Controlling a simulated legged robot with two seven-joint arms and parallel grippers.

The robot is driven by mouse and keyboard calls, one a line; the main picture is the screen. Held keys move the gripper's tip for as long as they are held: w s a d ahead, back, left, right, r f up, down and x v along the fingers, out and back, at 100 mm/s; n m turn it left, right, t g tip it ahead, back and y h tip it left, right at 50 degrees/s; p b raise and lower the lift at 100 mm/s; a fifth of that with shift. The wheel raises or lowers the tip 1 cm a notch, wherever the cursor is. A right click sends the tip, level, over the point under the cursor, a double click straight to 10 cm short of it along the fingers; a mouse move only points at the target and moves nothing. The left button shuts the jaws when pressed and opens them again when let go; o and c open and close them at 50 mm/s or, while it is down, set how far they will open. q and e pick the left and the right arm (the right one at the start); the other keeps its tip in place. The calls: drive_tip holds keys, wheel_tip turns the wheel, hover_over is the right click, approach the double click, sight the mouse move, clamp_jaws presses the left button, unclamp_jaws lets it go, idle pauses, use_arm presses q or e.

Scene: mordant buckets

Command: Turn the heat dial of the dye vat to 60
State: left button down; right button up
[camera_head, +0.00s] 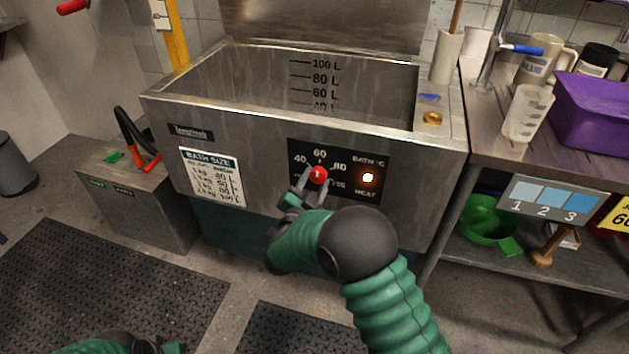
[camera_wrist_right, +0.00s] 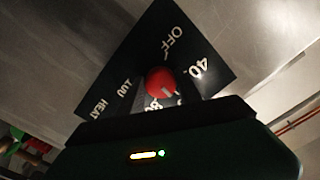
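The dye vat (camera_head: 250,165) is a large steel tub with a black dial panel (camera_head: 347,158) on its front. The heat dial (camera_head: 318,174) is a red knob with a white mark, which seems to point up towards 60; it also shows in the right wrist view (camera_wrist_right: 159,80). My right gripper (camera_head: 314,184) is at the panel, one finger on each side of the knob. Whether the fingers press on it I cannot tell. The 60 is partly hidden in the wrist view. My left gripper (camera_head: 145,345) shows only partly at the bottom edge.
A lamp (camera_head: 368,178) above HEAT glows on the panel. A steel box (camera_head: 140,205) with red-handled hoses stands left of the vat. A shelf unit (camera_head: 490,130) with jugs and a purple bin (camera_head: 600,112) stands right. Dark mats (camera_head: 95,285) cover the floor.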

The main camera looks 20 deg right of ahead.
drive_tip(key=shift+d+r, duration=0.1)
drive_tip(key=c, duration=0.6)
drive_tip(key=shift+o, duration=0.2)
drive_tip(key=shift+r+n+p, duration=0.15)
drive_tip(key=shift+n+p, duration=0.25)
drive_tip(key=shift+p, duration=0.35)
drive_tip(key=shift+f, duration=0.2)
drive_tip(key=o, duration=1.4)
drive_tip(key=shift+c, duration=0.2)
drive_tip(key=p+v, duration=0.3)
drive_tip(key=v, duration=1.4)
drive_tip(key=shift+w+f, duration=0.1)
drive_tip(key=shift+w, duration=0.15)
